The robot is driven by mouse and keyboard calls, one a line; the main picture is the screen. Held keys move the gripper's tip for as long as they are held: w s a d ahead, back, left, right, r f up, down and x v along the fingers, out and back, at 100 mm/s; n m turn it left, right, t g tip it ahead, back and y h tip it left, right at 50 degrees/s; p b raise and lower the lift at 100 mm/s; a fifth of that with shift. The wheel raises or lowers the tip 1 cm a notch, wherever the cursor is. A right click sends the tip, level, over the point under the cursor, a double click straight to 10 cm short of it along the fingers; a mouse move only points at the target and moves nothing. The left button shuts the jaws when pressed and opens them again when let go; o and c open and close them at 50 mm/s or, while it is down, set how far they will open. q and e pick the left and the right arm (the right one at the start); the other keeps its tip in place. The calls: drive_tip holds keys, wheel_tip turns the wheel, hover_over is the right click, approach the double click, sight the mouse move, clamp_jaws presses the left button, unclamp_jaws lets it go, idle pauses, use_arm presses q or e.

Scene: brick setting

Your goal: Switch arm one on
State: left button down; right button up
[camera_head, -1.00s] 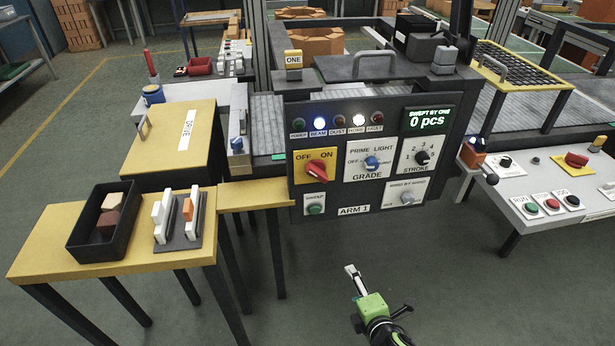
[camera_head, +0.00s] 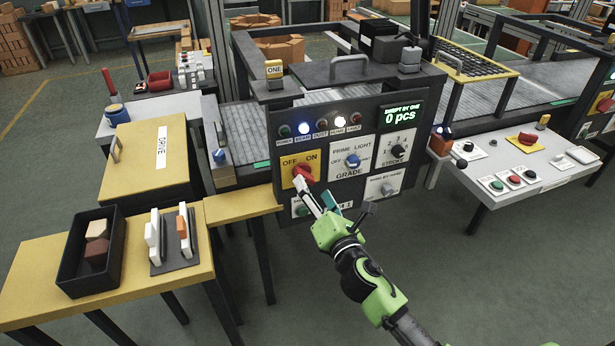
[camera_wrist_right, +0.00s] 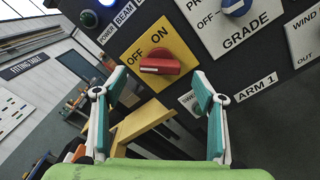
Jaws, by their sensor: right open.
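The red rotary switch (camera_head: 303,173) sits on a yellow OFF/ON plate (camera_head: 288,161) on the dark ARM 1 panel (camera_head: 268,112). In the right wrist view the red switch (camera_wrist_right: 160,66) has a pale mark at its left end, on the OFF side. My right gripper (camera_head: 314,192) is in front of the panel, just below the switch. Its fingers are spread in the wrist view (camera_wrist_right: 159,82), with the switch ahead between and slightly beyond the tips; I see no grip on it. My left gripper is out of view.
Blue GRADE (camera_head: 352,160) and black STROKE (camera_head: 398,151) knobs are to the right. The arm hides part of the lower panel. BEAM and HOME lamps are lit; the display (camera_head: 401,114) reads 0 pcs. A yellow table (camera_head: 30,270) stands left.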

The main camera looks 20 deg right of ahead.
sight(308, 179)
drive_tip(key=shift+w, duration=2.7)
drive_tip(key=c, duration=1.1)
